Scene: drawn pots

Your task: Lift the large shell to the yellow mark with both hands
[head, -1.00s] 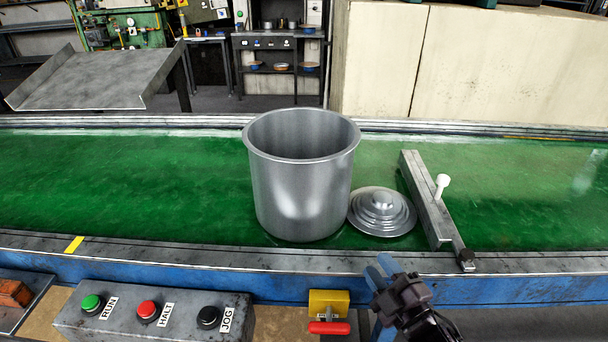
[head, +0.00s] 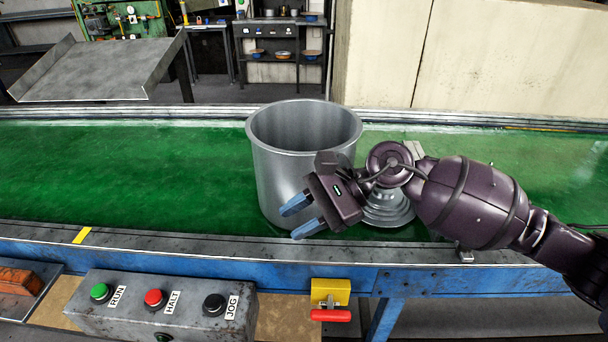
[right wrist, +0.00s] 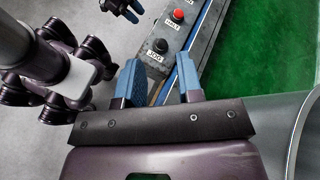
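The large shell (head: 285,180) is a grey, open-topped metal pot standing upright on the green conveyor belt. The yellow mark (head: 82,235) is a short strip on the belt's near rail, left of the pot. My right gripper (head: 297,220) is open and empty in front of the pot's lower front, pointing left. In the right wrist view its two blue fingers (right wrist: 163,88) are apart with nothing between them, and the pot's rim (right wrist: 300,135) shows at the right edge. A dark gripper, seemingly my left one (right wrist: 124,9), shows small at the top there; its opening is unclear.
A stepped metal lid (head: 388,208) lies right of the pot, partly hidden by my right arm. A control box (head: 160,300) with buttons and a yellow block with a red handle (head: 330,300) are at the near side. The belt left of the pot is clear.

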